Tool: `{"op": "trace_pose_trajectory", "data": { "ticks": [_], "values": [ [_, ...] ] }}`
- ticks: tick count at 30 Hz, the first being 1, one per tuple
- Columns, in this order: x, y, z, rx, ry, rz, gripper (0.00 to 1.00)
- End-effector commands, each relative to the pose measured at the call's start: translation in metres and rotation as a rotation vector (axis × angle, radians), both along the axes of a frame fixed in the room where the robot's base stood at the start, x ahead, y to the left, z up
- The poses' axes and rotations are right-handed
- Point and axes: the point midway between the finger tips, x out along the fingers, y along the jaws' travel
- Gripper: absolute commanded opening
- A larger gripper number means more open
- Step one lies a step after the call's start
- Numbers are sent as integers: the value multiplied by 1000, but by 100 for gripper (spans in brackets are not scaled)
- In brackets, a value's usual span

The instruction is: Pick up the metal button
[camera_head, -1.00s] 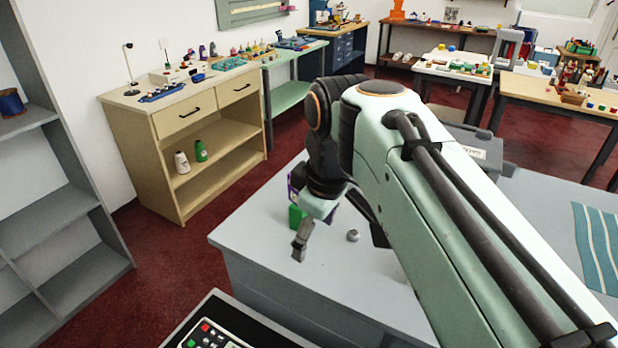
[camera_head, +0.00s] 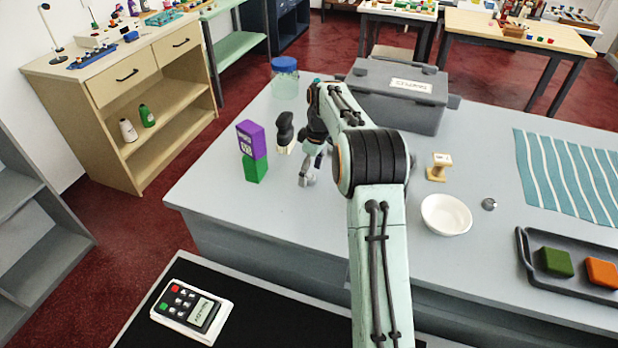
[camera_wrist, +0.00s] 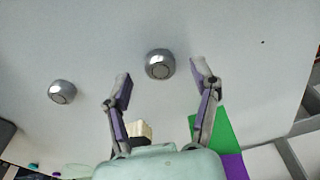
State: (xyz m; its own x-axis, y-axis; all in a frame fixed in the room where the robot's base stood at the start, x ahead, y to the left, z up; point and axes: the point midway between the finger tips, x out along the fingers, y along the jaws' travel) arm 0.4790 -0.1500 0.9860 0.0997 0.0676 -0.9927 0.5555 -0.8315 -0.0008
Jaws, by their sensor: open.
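In the wrist view a round, domed metal button (camera_wrist: 160,64) lies on the grey counter, between and slightly beyond my gripper's fingertips. A second, similar round metal piece (camera_wrist: 62,92) lies to its left, outside the fingers. My gripper (camera_wrist: 160,84) is open and empty, with a finger on each side of the first button. In the head view my gripper (camera_head: 308,180) is low over the counter, right of the green block; the button beneath it is hard to tell from the fingers. A small round metal piece (camera_head: 490,204) lies right of the white bowl.
A black-and-cream stamp-like object (camera_head: 285,132) stands close by. A white bowl (camera_head: 446,215), wooden stamp (camera_head: 438,167), grey case (camera_head: 398,92) and dark tray (camera_head: 530,262) are to the right.

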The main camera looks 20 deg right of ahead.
Motion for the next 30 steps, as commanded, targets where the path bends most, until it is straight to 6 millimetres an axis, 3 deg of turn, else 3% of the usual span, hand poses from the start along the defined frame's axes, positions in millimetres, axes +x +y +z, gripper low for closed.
{"op": "trace_pose_trajectory", "data": {
  "ticks": [3, 11, 15, 16, 30],
  "values": [
    [1, 1, -9, 0, 1, -1, 61],
    [1, 1, -10, -1, -1, 0, 61],
    [1, 1, -10, -1, -1, 0, 20],
    [1, 1, -10, -1, -1, 0, 16],
    [1, 1, -6, 0, -1, 0, 14]
  ]
}}
